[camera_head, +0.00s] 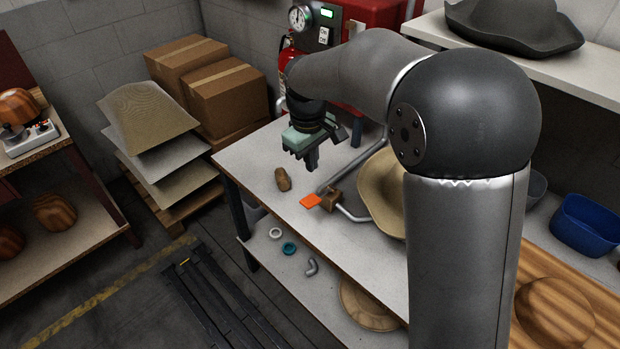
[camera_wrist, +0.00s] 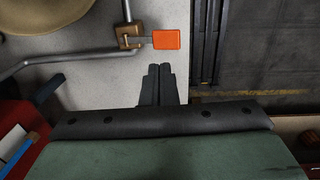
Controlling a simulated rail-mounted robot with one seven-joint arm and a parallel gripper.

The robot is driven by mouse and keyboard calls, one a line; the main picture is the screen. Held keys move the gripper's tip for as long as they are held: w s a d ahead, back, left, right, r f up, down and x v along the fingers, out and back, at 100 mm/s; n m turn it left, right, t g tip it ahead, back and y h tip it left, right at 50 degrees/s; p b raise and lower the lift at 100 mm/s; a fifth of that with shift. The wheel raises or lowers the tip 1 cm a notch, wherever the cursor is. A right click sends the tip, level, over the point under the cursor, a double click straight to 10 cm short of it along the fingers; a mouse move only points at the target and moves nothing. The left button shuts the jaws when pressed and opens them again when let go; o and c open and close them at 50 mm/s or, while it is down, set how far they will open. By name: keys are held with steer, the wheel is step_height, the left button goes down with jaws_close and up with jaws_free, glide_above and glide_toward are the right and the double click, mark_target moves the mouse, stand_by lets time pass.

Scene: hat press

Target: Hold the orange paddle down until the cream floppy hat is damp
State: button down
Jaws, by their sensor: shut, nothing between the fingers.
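The orange paddle (camera_head: 311,201) sticks out from a brass valve block (camera_head: 329,199) on a bent steel pipe above the white table. It also shows in the wrist view (camera_wrist: 166,39), beyond my fingertips. The cream floppy hat (camera_head: 382,190) stands behind the valve, partly hidden by my arm; its brim shows at the upper left of the wrist view (camera_wrist: 45,14). My gripper (camera_head: 313,166) is shut and empty, up and behind the paddle in the head view. In the wrist view its closed fingertips (camera_wrist: 160,68) point toward the paddle, with a visible gap between.
A brown wooden lump (camera_head: 283,179) lies on the table left of the paddle. The steel pipe (camera_head: 355,165) runs close beside my gripper. A red machine (camera_head: 375,12) with a dial gauge (camera_head: 299,18) stands at the back. The table's front left is clear.

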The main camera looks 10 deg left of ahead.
steer(key=shift+r, duration=1.3)
steer(key=s+d+m, duration=0.6)
steer(key=s+d, duration=0.7)
steer(key=d, duration=0.2)
steer(key=s+d+f+m, duration=0.2)
steer(key=s, duration=0.4)
steer(key=s+d+f+m, duration=0.2)
steer(key=s+d, duration=0.1)
steer(key=s, duration=0.3)
steer(key=shift+s+y, duration=0.2)
steer(key=shift+y, duration=0.1)
